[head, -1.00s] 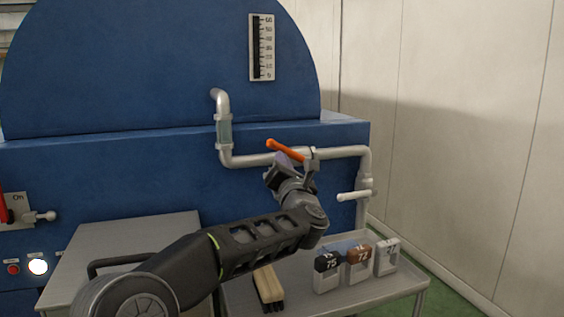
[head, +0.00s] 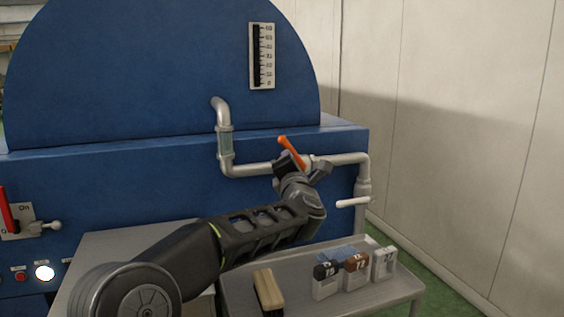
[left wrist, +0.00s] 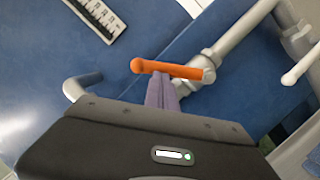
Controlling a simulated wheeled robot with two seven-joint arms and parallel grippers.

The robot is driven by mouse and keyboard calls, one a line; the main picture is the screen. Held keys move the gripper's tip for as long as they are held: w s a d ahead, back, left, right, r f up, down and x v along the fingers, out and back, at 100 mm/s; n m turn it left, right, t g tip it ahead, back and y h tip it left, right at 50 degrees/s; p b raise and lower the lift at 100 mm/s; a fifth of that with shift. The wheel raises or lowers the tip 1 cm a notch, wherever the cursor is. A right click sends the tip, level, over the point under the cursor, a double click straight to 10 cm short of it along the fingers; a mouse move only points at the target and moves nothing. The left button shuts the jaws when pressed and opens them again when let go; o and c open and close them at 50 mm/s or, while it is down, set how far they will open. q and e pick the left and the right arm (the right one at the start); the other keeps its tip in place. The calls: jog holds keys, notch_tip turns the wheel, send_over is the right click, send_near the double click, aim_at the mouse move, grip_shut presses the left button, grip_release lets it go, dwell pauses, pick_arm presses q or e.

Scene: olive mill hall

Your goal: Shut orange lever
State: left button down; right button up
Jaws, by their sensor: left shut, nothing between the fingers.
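The orange lever (head: 292,152) sits on the grey horizontal pipe in front of the blue machine. It slants up to the left from its pivot in the head view. In the left wrist view the orange lever (left wrist: 165,68) lies almost level, its rounded end at the left and its pivot on the pipe at the right. My left gripper (head: 284,159) is shut and empty. Its purple fingertips (left wrist: 160,84) meet the lever's near side at mid-length and seem to touch it. My gripper partly hides the pivot in the head view.
A white-handled lever (head: 353,202) sits on the pipe's downward run at right. A grey cart (head: 385,292) with labelled bottles (head: 326,281) and a brush (head: 268,290) stands below my arm. A red lever (head: 6,211) is at far left. A gauge (head: 262,56) hangs above.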

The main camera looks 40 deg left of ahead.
pick_arm(q)
jog(key=w+r+m+p, duration=0.1)
jog(key=m+p, duration=0.1)
jog(key=w+d+r+m+h+p, duration=0.1)
jog(key=m+p, duration=0.1)
jog(key=p, duration=0.1)
jog(key=w+d+m+p, duration=0.1)
jog(key=p, duration=0.2)
jog(key=shift+w+d+r+m+h, duration=0.1)
jog(key=shift+r+m+h, duration=0.3)
jog(key=shift+f, duration=0.1)
